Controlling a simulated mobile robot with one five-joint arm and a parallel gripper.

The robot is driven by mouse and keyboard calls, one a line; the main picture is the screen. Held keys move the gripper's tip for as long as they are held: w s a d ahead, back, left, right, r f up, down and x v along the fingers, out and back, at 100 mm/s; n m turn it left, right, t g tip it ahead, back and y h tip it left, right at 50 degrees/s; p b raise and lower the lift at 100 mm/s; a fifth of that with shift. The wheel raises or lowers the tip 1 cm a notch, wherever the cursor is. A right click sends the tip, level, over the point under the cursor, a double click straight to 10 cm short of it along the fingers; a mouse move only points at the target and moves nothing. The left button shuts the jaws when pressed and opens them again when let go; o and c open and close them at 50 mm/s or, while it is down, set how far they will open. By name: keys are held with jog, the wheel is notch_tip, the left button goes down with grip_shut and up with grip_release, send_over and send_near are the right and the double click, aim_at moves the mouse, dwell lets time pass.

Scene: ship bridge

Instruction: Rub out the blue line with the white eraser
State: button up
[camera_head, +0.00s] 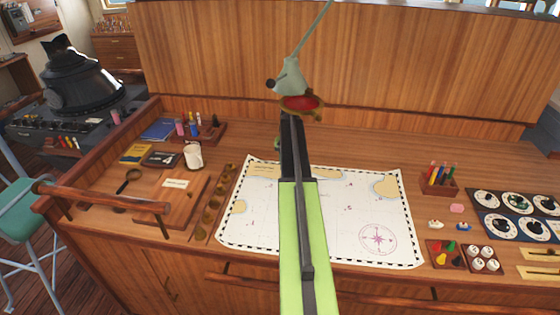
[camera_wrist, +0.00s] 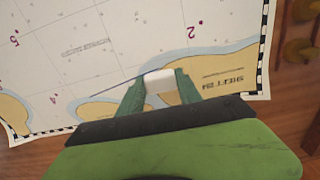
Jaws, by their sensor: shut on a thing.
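My gripper (camera_wrist: 160,88) is shut on the white eraser (camera_wrist: 159,82), held between its two green fingers in the wrist view. The eraser is over the sea chart (camera_wrist: 95,50), near a tan coast; I cannot tell whether it touches the paper. A thin dark bluish line (camera_wrist: 112,87) runs on the chart from the left up to the gripper's left finger. Its right end meets the finger and eraser, so any further part is hidden. In the head view the chart (camera_head: 345,215) lies on the wooden desk, and my arm hides its middle, the eraser and the line.
A pencil box (camera_head: 439,181), a pink block (camera_head: 457,208) and dial panels (camera_head: 510,225) are on the right. A lamp (camera_head: 291,77) stands behind. A rail (camera_head: 390,300) runs along the front.

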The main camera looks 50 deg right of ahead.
jog(key=shift+s+d, duration=0.1)
jog(key=shift+s, duration=0.1)
jog(key=shift+f+b, duration=0.3)
jog(key=shift+b, duration=0.1)
notch_tip(320, 180, down, 4)
jog(key=b, duration=0.3)
jog(key=shift+r, duration=0.2)
jog(key=shift+s+d+b, duration=0.2)
jog(key=shift+d+b, duration=0.05)
jog(key=shift+b, duration=0.1)
jog(key=s+d, duration=0.5)
jog(key=s, duration=0.1)
jog(key=s+d, duration=0.6)
jog(key=shift+d, duration=0.25)
jog(key=w+a, duration=1.2)
jog(key=shift+w, duration=0.4)
jog(key=shift+s+a, duration=0.1)
jog(key=shift+s, duration=0.05)
jog(key=shift+f, duration=0.35)
